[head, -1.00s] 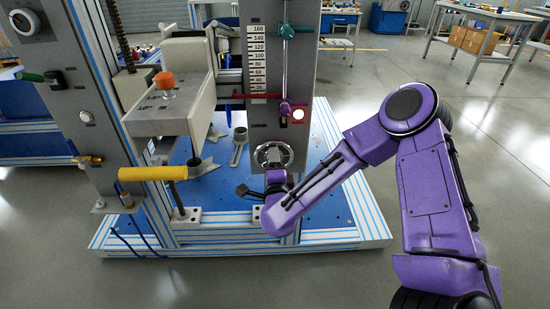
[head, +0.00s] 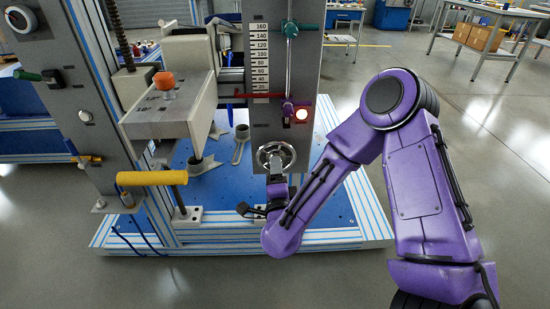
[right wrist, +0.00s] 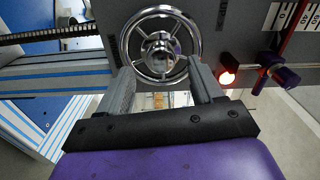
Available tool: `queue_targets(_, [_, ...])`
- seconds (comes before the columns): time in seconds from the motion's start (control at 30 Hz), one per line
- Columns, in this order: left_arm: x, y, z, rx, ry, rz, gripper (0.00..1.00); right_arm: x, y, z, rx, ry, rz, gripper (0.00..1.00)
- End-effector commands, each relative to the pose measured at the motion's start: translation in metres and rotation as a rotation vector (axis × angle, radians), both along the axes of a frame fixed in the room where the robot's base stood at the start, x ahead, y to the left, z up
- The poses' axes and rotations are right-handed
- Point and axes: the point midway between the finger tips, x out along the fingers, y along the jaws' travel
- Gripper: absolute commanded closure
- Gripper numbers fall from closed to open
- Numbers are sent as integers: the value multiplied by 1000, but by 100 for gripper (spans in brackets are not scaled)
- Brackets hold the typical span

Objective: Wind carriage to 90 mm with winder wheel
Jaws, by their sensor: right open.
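The chrome winder wheel (head: 275,154) is on the lower front of the grey scale column. It fills the top middle of the right wrist view (right wrist: 160,46), with its spokes and hub showing. My right gripper (head: 276,178) is just below the wheel in the head view. In the wrist view its two fingers (right wrist: 163,78) are apart at the wheel's lower rim, one toward each side; I cannot tell whether they touch it. My left gripper is out of view.
A purple clamp (head: 289,108) and a lit button (head: 302,114) are above right of the wheel. A green knob (head: 290,30) is higher up. A grey block with an orange knob (head: 164,80) and a yellow handle (head: 152,178) stand left. Floor at right is open.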

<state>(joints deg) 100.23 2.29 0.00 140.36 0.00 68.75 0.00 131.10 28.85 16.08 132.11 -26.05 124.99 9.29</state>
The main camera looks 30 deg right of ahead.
Motion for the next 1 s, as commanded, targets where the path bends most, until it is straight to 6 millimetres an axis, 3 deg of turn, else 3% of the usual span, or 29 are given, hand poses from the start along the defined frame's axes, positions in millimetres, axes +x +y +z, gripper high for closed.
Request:
queue_targets(0.07, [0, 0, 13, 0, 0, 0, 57, 1, 2, 6, -102, 60, 5, 34])
queue_targets(0.37, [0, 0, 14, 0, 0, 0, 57, 1, 2, 2, -160, 99, 5, 34])
queue_targets(0.57, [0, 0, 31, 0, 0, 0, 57, 1, 3, 4, -388, 238, 6, 34])
queue_targets(0.8, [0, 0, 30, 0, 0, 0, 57, 1, 2, 2, -411, 253, 5, 34])
queue_targets(1.0, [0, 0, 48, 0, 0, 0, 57, 1, 3, 4, -642, 392, 8, 34])
